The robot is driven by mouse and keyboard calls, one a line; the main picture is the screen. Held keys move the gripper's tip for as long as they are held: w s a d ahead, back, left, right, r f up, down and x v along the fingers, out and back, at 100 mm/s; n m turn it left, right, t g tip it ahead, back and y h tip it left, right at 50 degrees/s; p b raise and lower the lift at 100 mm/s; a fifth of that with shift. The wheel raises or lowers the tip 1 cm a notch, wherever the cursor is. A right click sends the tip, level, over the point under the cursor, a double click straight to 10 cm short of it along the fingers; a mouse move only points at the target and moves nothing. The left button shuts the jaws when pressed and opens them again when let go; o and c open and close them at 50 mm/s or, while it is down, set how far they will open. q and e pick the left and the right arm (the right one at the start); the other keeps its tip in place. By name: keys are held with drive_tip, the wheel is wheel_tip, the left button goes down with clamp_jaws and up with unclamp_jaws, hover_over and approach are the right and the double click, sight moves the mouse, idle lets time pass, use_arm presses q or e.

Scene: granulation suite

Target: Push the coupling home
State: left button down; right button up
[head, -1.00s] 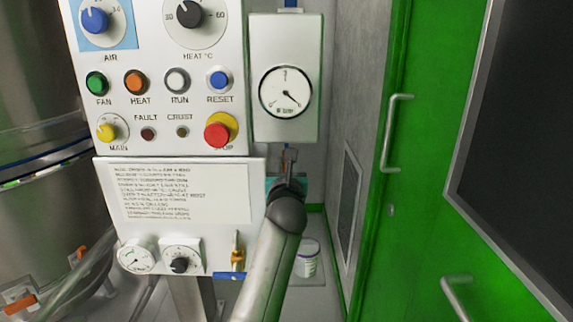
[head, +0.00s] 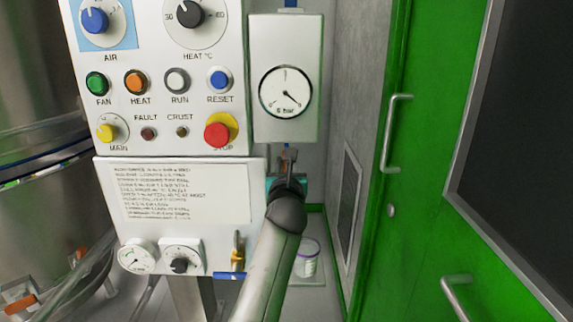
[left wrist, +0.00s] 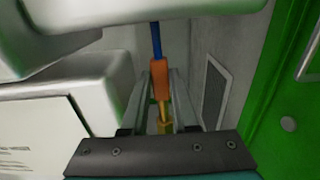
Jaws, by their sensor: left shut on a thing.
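The orange coupling (left wrist: 160,80) hangs below a blue hose (left wrist: 156,40) in the left wrist view, under the gauge box. A brass fitting (left wrist: 164,128) shows at its lower end, close to the camera. My left gripper (left wrist: 162,92) has one finger on each side of the coupling and is shut on it. In the head view my left gripper (head: 288,165) is just below the gauge box, and the coupling is too small and covered to make out. Whether the coupling is fully seated cannot be told. My right gripper is in neither view.
The gauge box (head: 285,50) with its round dial hangs directly above the gripper. The control panel (head: 155,125) stands close on the left. A vented grey wall (head: 350,200) and a green door (head: 420,200) are on the right. A white tub (head: 307,260) stands low behind my arm.

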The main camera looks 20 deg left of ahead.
use_arm(q)
drive_tip(key=shift+f, duration=0.1)
drive_tip(key=shift+f+b, duration=0.7)
drive_tip(key=shift+f, duration=1.5)
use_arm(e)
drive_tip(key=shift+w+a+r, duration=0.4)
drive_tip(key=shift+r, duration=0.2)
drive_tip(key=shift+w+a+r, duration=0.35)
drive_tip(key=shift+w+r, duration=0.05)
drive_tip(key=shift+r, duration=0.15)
use_arm(q)
drive_tip(key=shift+f, duration=0.1)
drive_tip(key=c, duration=1.1)
unclamp_jaws()
drive_tip(key=o, duration=0.4)
drive_tip(key=shift+r, duration=0.2)
drive_tip(key=shift+s, duration=0.15)
